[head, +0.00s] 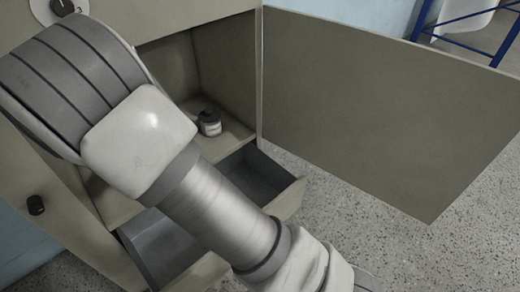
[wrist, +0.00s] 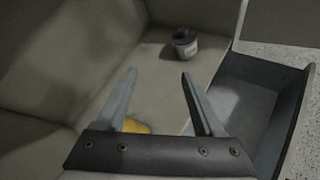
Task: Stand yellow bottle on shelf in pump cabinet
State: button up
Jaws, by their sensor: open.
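The pump cabinet (head: 205,22) is open, and its shelf (head: 232,130) shows behind my arm. In the wrist view the shelf (wrist: 150,95) lies beyond my gripper (wrist: 158,73), whose two fingers are apart with nothing gripped between their tips. A small yellow patch (wrist: 135,126), likely part of the yellow bottle, shows near the base of the left finger. The rest of it is hidden by the gripper body, so I cannot tell whether it is upright or lying. In the head view my arm crosses the cabinet, and neither gripper nor yellow bottle is visible.
A small dark-lidded jar (head: 210,122) stands at the back of the shelf; it also shows in the wrist view (wrist: 185,42). A drawer (head: 285,192) is pulled out below the shelf. The cabinet door (head: 385,105) stands wide open at right. Speckled floor (head: 350,215) is clear.

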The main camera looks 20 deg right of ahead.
jog(key=s+d+r+m+g, duration=0.3)
jog(key=s+d+r+m, duration=0.3)
jog(key=d, duration=0.4)
jog(key=s+d+r+m+g, duration=0.2)
jog(key=s+d+r+m, duration=0.4)
jog(key=d, duration=0.3)
jog(key=s+d+r+m+y, duration=0.1)
jog(key=s+m+y, duration=0.1)
jog(key=s+m, duration=0.5)
jog(key=s+d+r+m+y, duration=0.1)
jog(key=s+m, duration=0.6)
jog(key=s, duration=0.7)
jog(key=shift+d+r+g+y, duration=0.15)
jog(key=shift+r+g+y, duration=0.35)
jog(key=shift+y, duration=0.4)
jog(key=shift+s+r, duration=0.1)
jog(key=shift+r, duration=0.1)
